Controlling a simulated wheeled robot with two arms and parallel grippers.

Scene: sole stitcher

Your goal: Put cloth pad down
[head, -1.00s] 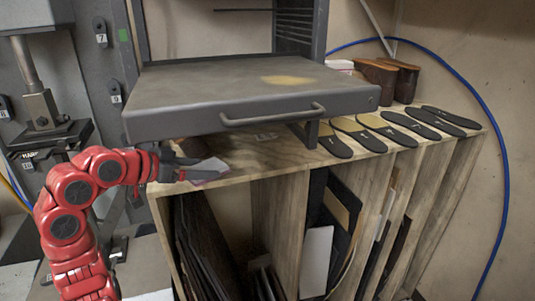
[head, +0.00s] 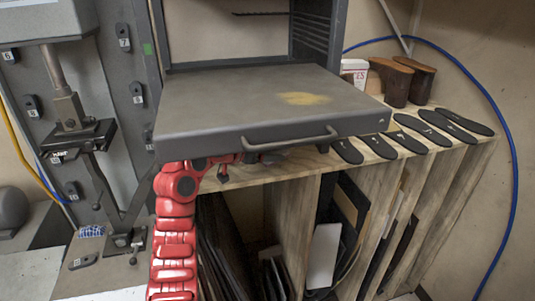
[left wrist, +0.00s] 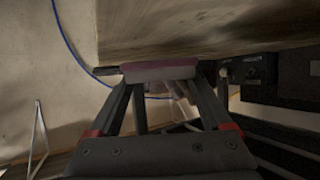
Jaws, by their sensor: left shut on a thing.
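My left gripper (head: 268,157) is under the front of the grey metal tray, mostly hidden by it, just over the wooden rack top. In the left wrist view its fingers are shut on the cloth pad (left wrist: 158,70), a flat pinkish and pale grey piece held across the fingertips. The pad is close to the wooden surface (left wrist: 190,35); I cannot tell whether it touches. In the head view the pad is largely hidden beneath the tray. My right gripper is not in view.
The grey tray (head: 225,105) with a front handle (head: 290,139) overhangs the wooden rack (head: 290,175). Black insoles (head: 422,131) lie to the right, with brown wooden lasts (head: 412,82) and a white box (head: 354,72) behind. A blue checked item (head: 92,231) lies at lower left.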

